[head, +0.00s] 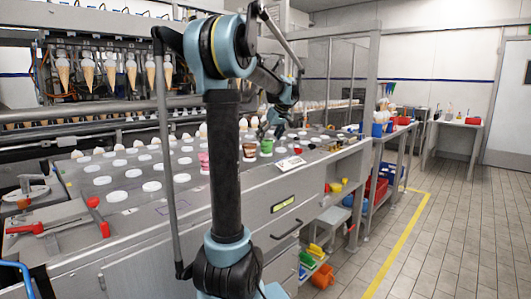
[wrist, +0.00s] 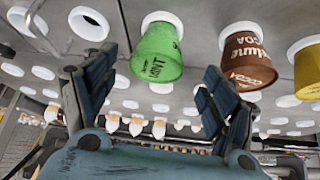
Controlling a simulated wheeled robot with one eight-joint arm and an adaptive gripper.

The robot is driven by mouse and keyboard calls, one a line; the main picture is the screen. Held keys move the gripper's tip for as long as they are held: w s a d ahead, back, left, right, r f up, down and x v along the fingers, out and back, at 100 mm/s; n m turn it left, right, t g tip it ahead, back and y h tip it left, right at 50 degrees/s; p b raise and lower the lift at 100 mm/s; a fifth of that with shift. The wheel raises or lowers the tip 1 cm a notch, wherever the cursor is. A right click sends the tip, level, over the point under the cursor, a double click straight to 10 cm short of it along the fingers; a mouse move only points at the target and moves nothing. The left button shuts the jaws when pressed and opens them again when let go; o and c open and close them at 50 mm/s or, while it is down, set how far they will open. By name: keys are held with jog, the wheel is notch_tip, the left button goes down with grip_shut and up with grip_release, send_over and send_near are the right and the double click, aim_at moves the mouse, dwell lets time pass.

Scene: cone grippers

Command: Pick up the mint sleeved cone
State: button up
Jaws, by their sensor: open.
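The mint sleeved cone is a green sleeve with dark lettering that reads MINT (wrist: 158,55). In the head view it is the green sleeve (head: 266,147) standing in the counter, to the right of a brown one. My gripper (head: 272,126) is just above and behind it there. In the wrist view my gripper (wrist: 158,66) has its two fingers spread wide and nothing held between them. The green sleeve shows between the fingertips, nearer the left finger; I cannot tell its exact distance from them.
A brown sleeve (wrist: 249,59) stands beside the green one, then a yellow sleeve (wrist: 309,68). A pink sleeve (head: 204,161) is left of my arm. The counter (head: 115,193) has many white round holders. Cones hang from a rack (head: 110,72) behind. The tiled floor (head: 450,225) at right is clear.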

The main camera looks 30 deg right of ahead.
aim_at(268, 141)
jog(key=shift+d+x, duration=0.1)
jog(key=shift+x, duration=1.25)
jog(key=shift+d+x, duration=0.15)
jog(key=shift+x, duration=1.25)
jog(key=shift+s+f, duration=0.1)
jog(key=shift+s, duration=0.05)
jog(key=shift+c, duration=0.6)
jog(key=c, duration=1.1)
